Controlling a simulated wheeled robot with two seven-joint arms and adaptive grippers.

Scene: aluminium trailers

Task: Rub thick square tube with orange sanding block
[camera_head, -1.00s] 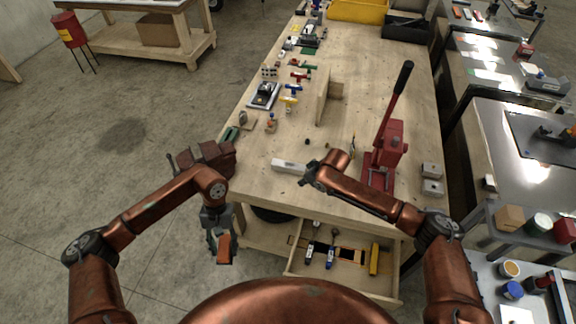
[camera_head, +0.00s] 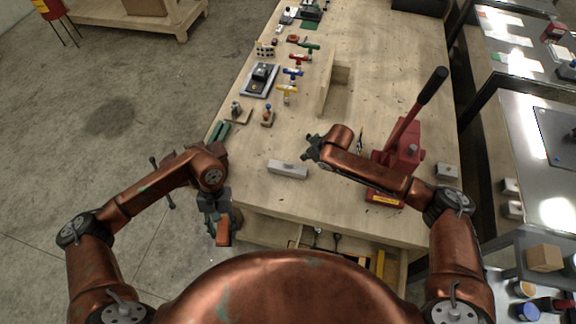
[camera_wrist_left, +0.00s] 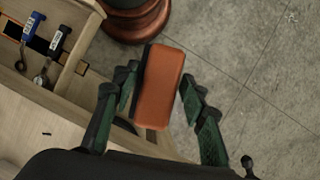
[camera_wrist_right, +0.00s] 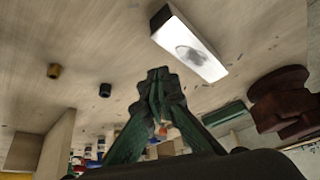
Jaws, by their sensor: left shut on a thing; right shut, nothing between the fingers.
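The thick square tube (camera_head: 287,169) is a short, pale grey bar lying flat on the wooden bench near its front edge. It also shows in the right wrist view (camera_wrist_right: 188,45), with a dark opening or mark on its face. My left gripper (camera_head: 215,213) is shut on the orange sanding block (camera_head: 223,232), held off the bench's front left corner, over the floor. The block (camera_wrist_left: 160,88) sits between the green fingers in the left wrist view. My right gripper (camera_head: 312,150) is shut and empty above the bench, beyond the tube's right end and apart from it.
A wooden upright fixture (camera_head: 327,90) stands behind. Small tools and coloured clamps (camera_head: 287,91) line the bench's left edge. An open drawer (camera_wrist_left: 20,95) sits below the front edge.

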